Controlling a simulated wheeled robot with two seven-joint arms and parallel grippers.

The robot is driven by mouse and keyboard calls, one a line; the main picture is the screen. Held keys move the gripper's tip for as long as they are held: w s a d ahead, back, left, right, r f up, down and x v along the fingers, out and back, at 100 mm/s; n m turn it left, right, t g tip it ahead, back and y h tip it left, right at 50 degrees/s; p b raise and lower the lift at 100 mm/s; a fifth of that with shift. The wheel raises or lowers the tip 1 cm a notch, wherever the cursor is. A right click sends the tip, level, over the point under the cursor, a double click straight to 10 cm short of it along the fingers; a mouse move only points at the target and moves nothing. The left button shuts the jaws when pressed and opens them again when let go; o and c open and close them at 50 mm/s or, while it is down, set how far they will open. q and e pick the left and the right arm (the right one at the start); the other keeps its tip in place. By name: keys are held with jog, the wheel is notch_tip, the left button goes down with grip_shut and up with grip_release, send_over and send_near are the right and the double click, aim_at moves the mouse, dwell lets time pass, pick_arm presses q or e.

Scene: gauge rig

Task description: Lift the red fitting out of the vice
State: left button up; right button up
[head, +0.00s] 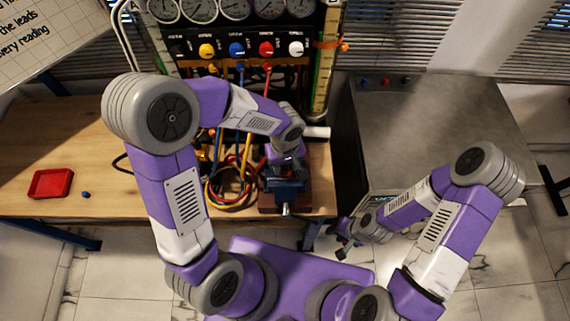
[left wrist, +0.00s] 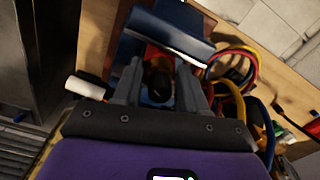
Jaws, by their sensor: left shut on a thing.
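The blue vice (head: 284,188) stands on a wooden base at the front edge of the bench. In the left wrist view the vice (left wrist: 165,28) lies just beyond my fingers. My left gripper (head: 283,158) is over the vice. In the left wrist view its two grey fingers (left wrist: 157,88) are shut on the red fitting (left wrist: 154,53), which shows as a red piece with a dark round part between them. The fitting's lower end is hidden, so I cannot tell how deep it sits in the jaws. My right gripper (head: 344,240) is open and empty, low beside the bench.
Coiled yellow, red and blue leads (head: 228,187) lie just left of the vice. A gauge panel (head: 240,48) stands behind. A red tray (head: 51,183) and a small blue piece (head: 85,195) lie at the bench's left. A grey metal cabinet (head: 430,120) stands to the right.

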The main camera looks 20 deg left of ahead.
pick_arm(q)
jog(key=shift+w+a+r, duration=0.1)
jog(key=shift+w, duration=0.3)
jog(key=shift+r, duration=0.2)
dwell(0.4)
jog(key=shift+r+p, duration=2.95)
jog(key=shift+r, duration=1.15)
